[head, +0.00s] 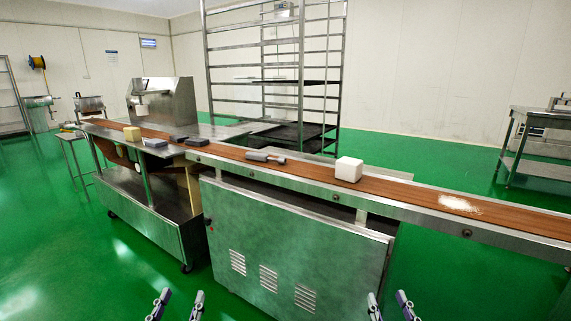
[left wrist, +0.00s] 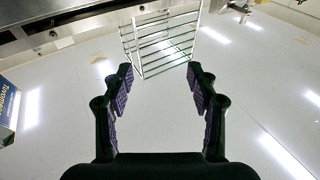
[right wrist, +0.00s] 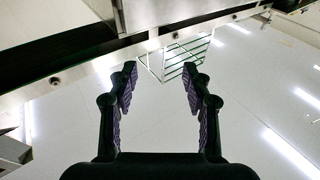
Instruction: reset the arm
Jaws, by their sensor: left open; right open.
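My left gripper (head: 177,303) shows at the bottom edge of the head view, left of the middle. Its two fingers are apart, with nothing between them; it also shows open and empty in the left wrist view (left wrist: 160,85). My right gripper (head: 390,303) is at the bottom edge, right of the middle. It is open and empty, as the right wrist view (right wrist: 162,85) also shows. Both grippers are in front of the machine's cabinet (head: 290,250), apart from it, with their fingertips pointing up in the head view. The rest of both arms is out of the head view.
A brown conveyor belt (head: 400,190) crosses the view, carrying a white block (head: 348,169), a grey tool (head: 265,156), dark blocks (head: 198,141) and a yellowish block (head: 132,134). A tall metal rack (head: 325,70) stands behind. A steel table (head: 530,130) is at right.

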